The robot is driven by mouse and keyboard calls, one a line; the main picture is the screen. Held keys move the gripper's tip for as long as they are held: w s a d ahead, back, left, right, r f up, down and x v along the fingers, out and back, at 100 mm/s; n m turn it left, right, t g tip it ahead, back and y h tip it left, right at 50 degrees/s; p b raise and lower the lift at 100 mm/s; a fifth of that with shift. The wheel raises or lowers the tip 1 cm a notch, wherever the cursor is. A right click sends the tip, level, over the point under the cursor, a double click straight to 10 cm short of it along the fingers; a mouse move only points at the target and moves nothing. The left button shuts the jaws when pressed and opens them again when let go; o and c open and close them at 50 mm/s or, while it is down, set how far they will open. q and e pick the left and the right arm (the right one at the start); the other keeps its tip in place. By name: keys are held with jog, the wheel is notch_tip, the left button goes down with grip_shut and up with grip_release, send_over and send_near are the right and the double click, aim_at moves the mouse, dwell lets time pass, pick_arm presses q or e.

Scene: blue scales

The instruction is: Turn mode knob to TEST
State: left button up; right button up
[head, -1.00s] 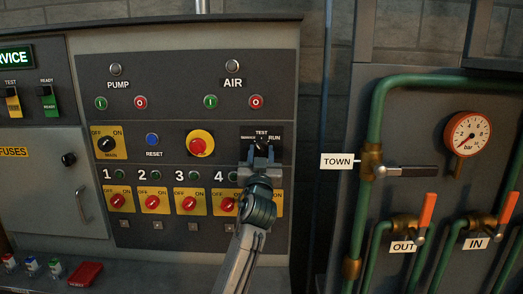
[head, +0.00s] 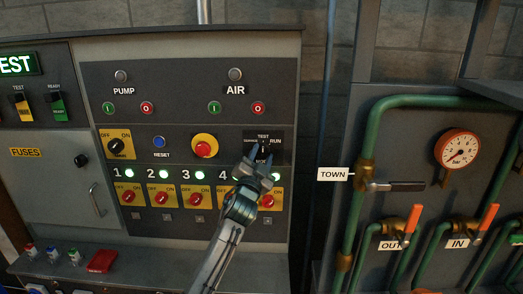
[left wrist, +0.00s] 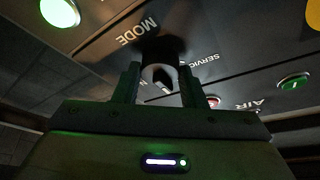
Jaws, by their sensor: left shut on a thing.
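The dark mode knob (head: 263,147) sits on the panel at the right, under the TEST label, with SERVICE and RUN labels beside it. My left gripper (head: 264,157) reaches it from below and is shut on it, partly covering it. In the left wrist view the dark knob (left wrist: 163,50) stands between the two fingers of my left gripper (left wrist: 159,88), near the MODE label. The green display (head: 17,65) at the upper left shows letters ending in EST; its left side is cut off. The knob's exact pointer direction is hard to see. My right gripper is not in view.
Below the knob runs a row of red OFF/ON switches (head: 193,195), with lit green lamps (head: 164,174) above them. A red emergency button (head: 204,149) on yellow is to the left. Green pipes (head: 353,210) with valves stand at the right.

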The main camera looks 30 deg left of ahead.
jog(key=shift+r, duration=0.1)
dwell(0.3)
pick_arm(q)
jog(key=o, duration=1)
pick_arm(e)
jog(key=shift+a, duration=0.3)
pick_arm(q)
jog(key=b+v, duration=0.4)
jog(key=v, duration=0.6)
jog(key=shift+s+d+f+b, duration=0.1)
jog(key=shift+s+f+b, duration=0.1)
jog(key=shift+s+b, duration=0.15)
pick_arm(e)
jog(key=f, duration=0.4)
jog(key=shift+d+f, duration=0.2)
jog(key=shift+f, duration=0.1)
